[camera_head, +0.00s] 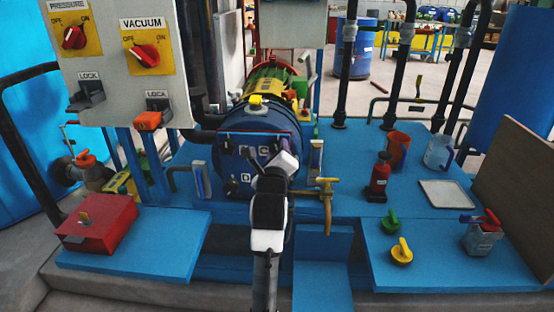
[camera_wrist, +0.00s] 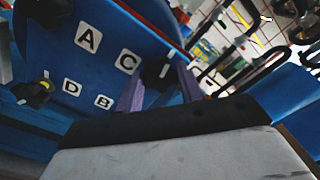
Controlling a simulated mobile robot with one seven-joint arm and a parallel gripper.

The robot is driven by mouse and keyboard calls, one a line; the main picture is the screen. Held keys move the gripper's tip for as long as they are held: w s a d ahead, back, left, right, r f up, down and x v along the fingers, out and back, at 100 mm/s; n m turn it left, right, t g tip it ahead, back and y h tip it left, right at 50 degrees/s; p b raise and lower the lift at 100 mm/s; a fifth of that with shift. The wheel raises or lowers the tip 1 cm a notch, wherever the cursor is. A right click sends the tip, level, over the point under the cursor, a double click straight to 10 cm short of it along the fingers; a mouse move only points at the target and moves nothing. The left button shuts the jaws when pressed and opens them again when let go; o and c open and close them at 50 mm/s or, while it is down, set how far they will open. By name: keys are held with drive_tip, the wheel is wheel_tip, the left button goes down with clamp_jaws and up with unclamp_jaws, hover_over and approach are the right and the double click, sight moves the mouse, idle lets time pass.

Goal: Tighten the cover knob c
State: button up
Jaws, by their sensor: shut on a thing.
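The blue autoclave cover (camera_head: 235,160) faces me, and it also shows in the wrist view (camera_wrist: 60,50) with white labels A, B, C and D. A black knob (camera_wrist: 155,72) sits beside the C label, at the cover's right side. My gripper (camera_wrist: 158,84) is shut on this knob, with one purple finger on each side of it. In the head view my gripper (camera_head: 284,163) reaches the cover's right side; its fingertips and the knob are largely hidden there. Another dark knob (camera_head: 232,186) sits next to the D label, low on the left.
A brass tap (camera_head: 326,190) stands close to the right of my arm. A red bottle (camera_head: 380,175), a brown beaker (camera_head: 397,150) and a clear beaker (camera_head: 438,152) stand on the blue bench at right. A red box (camera_head: 100,222) sits at front left, below the switch panel (camera_head: 115,70).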

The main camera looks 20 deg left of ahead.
drive_tip(key=shift+f+m+b, duration=0.1)
drive_tip(key=shift+m+b, duration=0.6)
drive_tip(key=shift+m, duration=0.6)
drive_tip(key=o, duration=1)
